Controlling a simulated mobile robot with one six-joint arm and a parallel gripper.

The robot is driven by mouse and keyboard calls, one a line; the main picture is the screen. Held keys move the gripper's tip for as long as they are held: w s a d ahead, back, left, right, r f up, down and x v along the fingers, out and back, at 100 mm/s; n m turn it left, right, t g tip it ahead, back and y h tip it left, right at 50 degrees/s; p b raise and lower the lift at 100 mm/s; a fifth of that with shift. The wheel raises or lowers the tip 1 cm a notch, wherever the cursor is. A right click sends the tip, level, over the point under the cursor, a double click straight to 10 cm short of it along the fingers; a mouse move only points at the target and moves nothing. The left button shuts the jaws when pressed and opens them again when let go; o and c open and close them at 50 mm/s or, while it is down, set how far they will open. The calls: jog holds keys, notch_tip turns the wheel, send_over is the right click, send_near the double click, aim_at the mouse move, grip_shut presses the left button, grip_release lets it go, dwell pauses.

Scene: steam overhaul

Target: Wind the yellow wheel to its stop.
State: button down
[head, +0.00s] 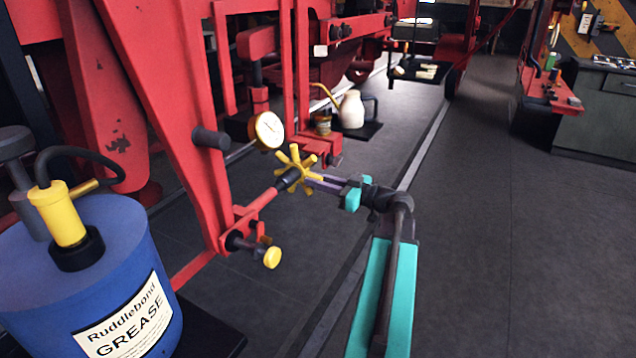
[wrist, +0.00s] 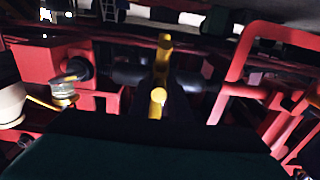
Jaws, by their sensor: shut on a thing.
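The yellow wheel (head: 297,166) has several stubby spokes and sits on a dark hub at the end of a red bar on the red frame. My gripper (head: 313,182) reaches it from the right, with its fingers at the wheel's right side, shut on it. In the wrist view, part of the yellow wheel (wrist: 163,48) stands upright in the middle, and a yellow rounded end shows below it between dark finger shapes. The exact grip on the spokes is too dark to tell.
A round gauge (head: 269,130) is just above the wheel and a yellow knob (head: 272,257) below it. A blue grease drum (head: 85,275) stands at the left. A cream jug (head: 352,109) is behind. The floor to the right (head: 500,240) is clear.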

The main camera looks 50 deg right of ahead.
aim_at(311, 189)
jog(key=shift+w+a+f+b, duration=0.1)
jog(key=shift+w+f+b, duration=0.1)
jog(key=shift+f+b, duration=0.5)
jog(key=shift+w+a+f+b, duration=0.1)
jog(key=shift+w+f+b, duration=0.1)
jog(key=shift+f+b, duration=0.5)
jog(key=shift+f, duration=0.1)
jog(key=shift+w+f+b, duration=0.2)
jog(key=shift+f+b, duration=0.1)
jog(key=shift+b, duration=0.2)
jog(key=shift+w+a+f+b, duration=0.1)
jog(key=shift+w+f+b, duration=0.25)
jog(key=shift+b, duration=0.25)
jog(key=shift+w+f+b, duration=0.1)
jog(key=shift+f+b, duration=0.15)
jog(key=shift+b, duration=0.4)
jog(key=c, duration=1.6)
grip_release()
jog(key=shift+r, duration=0.1)
